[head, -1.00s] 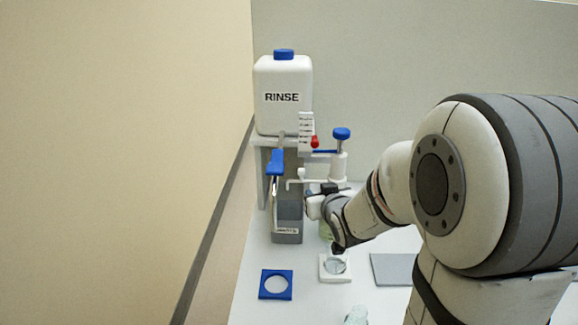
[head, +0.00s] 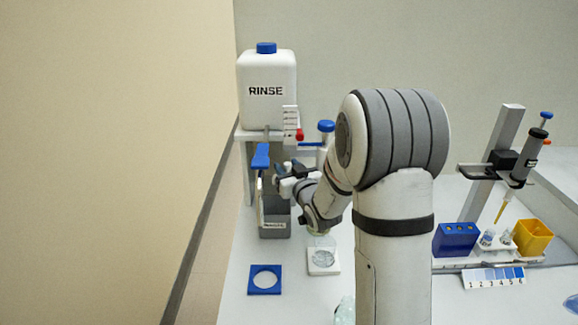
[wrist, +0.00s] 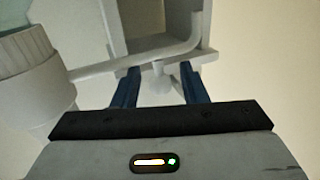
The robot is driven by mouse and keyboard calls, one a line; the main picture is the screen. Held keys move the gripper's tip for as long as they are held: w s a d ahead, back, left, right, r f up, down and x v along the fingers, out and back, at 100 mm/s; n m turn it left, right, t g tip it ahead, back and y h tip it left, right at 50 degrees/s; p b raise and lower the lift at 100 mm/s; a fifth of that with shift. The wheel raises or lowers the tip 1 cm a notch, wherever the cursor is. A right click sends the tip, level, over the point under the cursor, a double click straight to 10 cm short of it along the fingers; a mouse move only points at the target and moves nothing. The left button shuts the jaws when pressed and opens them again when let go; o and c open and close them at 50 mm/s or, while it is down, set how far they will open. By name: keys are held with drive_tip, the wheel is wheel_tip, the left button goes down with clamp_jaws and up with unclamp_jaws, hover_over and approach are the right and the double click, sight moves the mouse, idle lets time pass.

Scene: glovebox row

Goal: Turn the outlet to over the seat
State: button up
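The outlet (wrist: 135,65) is a thin grey tube with a bent end in the wrist view. It runs right from a pale collar (wrist: 30,75) at the left. A small pale knob (wrist: 160,82) hangs below it. My gripper (wrist: 158,80) has two blue fingers, apart, one on each side of the knob, with the tube crossing at their tips. I cannot tell whether they touch it. In the head view my gripper (head: 282,172) is beside the blue-topped dispenser (head: 326,126), which my arm mostly hides. A white seat (head: 324,268) with a clear vessel (head: 323,247) is below.
A RINSE bottle (head: 267,90) stands on a stand at the back left, with a blue lever (head: 261,157) in front. A blue square ring (head: 264,286) lies on the bench. A blue rack (head: 456,240), yellow box (head: 534,237) and pipette stand (head: 492,165) are at the right.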

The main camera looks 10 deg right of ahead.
drive_tip(key=shift+w+a, duration=0.1)
drive_tip(key=shift+w, duration=0.1)
drive_tip(key=shift+c, duration=0.2)
clamp_jaws()
